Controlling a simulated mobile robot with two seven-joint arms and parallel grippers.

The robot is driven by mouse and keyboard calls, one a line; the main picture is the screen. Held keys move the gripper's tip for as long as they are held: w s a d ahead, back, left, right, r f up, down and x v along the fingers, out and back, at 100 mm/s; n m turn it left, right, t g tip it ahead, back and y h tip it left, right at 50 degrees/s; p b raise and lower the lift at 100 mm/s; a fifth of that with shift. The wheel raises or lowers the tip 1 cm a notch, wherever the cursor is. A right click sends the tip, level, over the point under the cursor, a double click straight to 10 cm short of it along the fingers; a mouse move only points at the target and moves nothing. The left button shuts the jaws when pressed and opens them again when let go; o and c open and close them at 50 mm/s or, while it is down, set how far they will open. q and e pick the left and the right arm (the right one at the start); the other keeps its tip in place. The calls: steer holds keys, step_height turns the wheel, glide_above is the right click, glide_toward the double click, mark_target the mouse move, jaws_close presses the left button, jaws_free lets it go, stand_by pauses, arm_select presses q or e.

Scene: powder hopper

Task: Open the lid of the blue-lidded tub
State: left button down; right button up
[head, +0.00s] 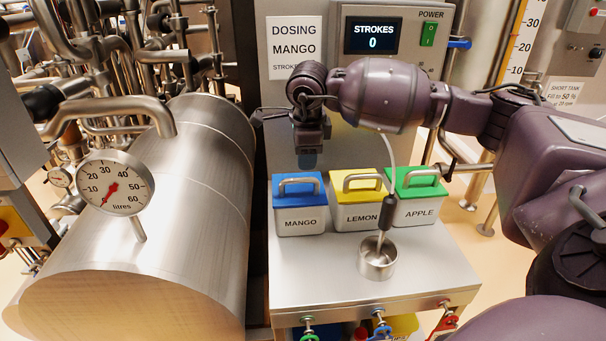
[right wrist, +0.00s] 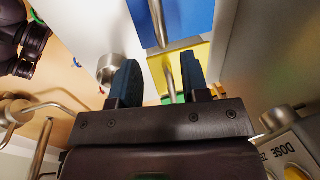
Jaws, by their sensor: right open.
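The blue-lidded tub (head: 300,219), marked MANGO, stands at the left of a row of three tubs on the steel bench. Its blue lid (head: 285,200) is shut, with a silver bar handle (head: 299,183) on top. My right gripper (head: 307,160) is above the handle, pointing down, open and empty. In the right wrist view, the fingers (right wrist: 158,78) are apart; the blue lid (right wrist: 190,15) and its handle (right wrist: 157,22) show beyond them. No contact with the handle shows. My left gripper is not in view.
The yellow-lidded LEMON tub (head: 362,214) and green-lidded APPLE tub (head: 416,208) stand close to the right. The dosing panel (head: 280,120) rises behind, and a large steel drum (head: 180,220) lies left.

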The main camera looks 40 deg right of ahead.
mark_target(304, 178)
steer(key=f, duration=0.2)
steer(key=w+f, duration=0.1)
steer(key=f, duration=0.3)
steer(key=shift+w+d+f+b, duration=0.15)
steer(key=shift+d+f+b, duration=0.15)
steer(key=shift+b, duration=0.05)
jaws_close()
